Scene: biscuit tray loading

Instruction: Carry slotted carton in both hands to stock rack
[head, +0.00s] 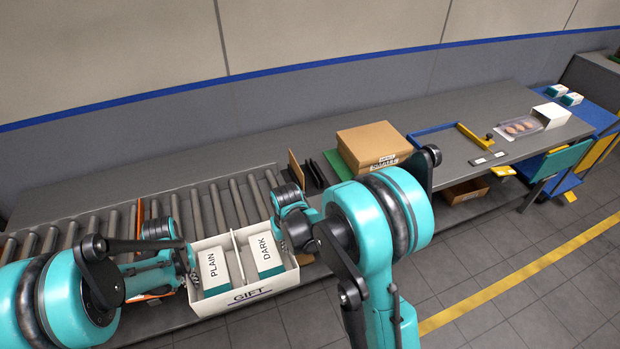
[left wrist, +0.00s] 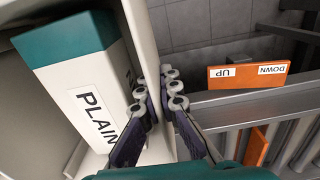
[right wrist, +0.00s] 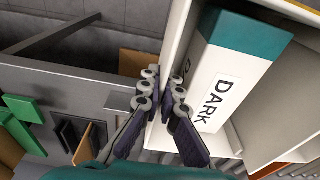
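The white slotted carton (head: 233,299), marked GIFT, is at the front edge of the roller conveyor. A divider splits it into two compartments. A box marked PLAIN (head: 213,271) is in the left one and a box marked DARK (head: 264,254) is in the right one. My left gripper (left wrist: 170,85) is closed across the carton's left wall, one finger on each side. My right gripper (right wrist: 163,90) pinches the right wall the same way. I cannot tell whether the carton's bottom touches anything. I cannot say for sure which thing is the stock rack.
A closed brown box (head: 375,142) stands on the bench behind my right arm. A blue tray frame (head: 432,130), a clear biscuit pack and a white carton (head: 551,115) lie further right. A blue stand (head: 590,112) holds two small boxes at the far right. Open floor (head: 500,265) is at front right.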

